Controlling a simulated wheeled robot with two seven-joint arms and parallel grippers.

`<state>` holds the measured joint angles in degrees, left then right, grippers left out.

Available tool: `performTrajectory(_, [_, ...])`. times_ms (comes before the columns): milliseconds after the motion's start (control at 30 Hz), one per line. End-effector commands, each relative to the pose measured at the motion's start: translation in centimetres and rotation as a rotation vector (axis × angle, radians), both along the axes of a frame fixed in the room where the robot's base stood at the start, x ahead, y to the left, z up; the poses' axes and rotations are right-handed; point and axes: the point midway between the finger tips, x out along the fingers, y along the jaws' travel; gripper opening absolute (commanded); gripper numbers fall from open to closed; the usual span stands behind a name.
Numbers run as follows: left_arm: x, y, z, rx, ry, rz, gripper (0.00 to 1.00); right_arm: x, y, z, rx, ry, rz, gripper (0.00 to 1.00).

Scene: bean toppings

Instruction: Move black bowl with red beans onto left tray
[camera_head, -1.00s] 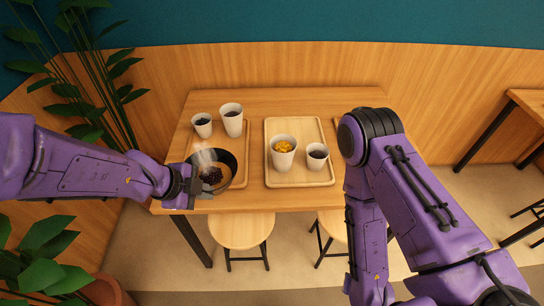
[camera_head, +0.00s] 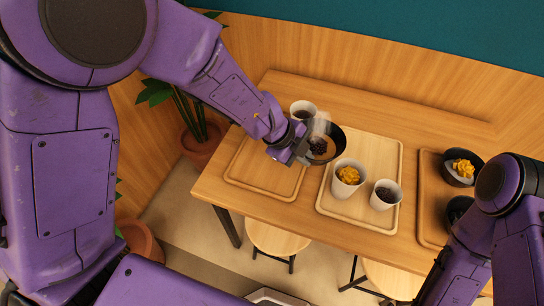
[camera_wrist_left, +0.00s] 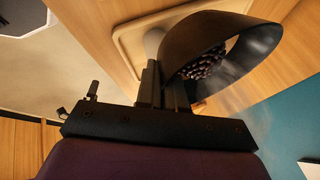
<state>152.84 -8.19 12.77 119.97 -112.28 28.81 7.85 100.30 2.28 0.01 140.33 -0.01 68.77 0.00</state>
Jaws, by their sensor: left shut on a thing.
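A black bowl (camera_head: 336,146) with dark red beans (camera_head: 317,146) is in my left gripper (camera_head: 294,146), which is shut on its near-left rim. The bowl looks held above the table, over the right edge of the left tray and the gap to the middle tray; its exact height is unclear. The left wrist view shows the bowl (camera_wrist_left: 205,42) with beans in it (camera_wrist_left: 205,65) and the gripper (camera_wrist_left: 165,88) at its rim. The wooden left tray (camera_head: 262,168) has a bare front part. My right gripper is outside the frames; only the right arm shows.
A white cup (camera_head: 302,108) stands at the back of the left tray, close to the bowl. The middle tray (camera_head: 357,214) holds a cup with yellow topping (camera_head: 348,178) and a dark-filled cup (camera_head: 385,195). A right tray (camera_head: 430,225) holds a black bowl with yellow topping (camera_head: 461,167).

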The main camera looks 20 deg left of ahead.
Motion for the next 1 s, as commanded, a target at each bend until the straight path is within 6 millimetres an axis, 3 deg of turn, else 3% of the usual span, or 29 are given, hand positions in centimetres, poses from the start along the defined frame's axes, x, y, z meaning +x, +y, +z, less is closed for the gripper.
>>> performTrajectory(267, [-0.4, 6.6, -3.0, -0.009, 0.003, -0.004, 0.00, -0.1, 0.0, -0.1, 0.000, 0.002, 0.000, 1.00])
performTrajectory(500, [-0.5, 11.4, -8.0, -0.006, 0.005, -0.007, 0.00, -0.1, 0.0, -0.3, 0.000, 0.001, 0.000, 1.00])
performTrajectory(700, [-0.7, 13.4, -10.2, -0.003, 0.004, -0.006, 0.00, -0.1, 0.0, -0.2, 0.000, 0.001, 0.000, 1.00])
performTrajectory(833, [-0.8, 13.2, -12.6, -0.003, 0.004, -0.009, 0.00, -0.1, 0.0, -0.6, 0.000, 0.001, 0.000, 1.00])
performTrajectory(1000, [-0.7, 13.2, -12.9, 0.000, 0.001, -0.009, 0.00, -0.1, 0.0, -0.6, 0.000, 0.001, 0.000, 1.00])
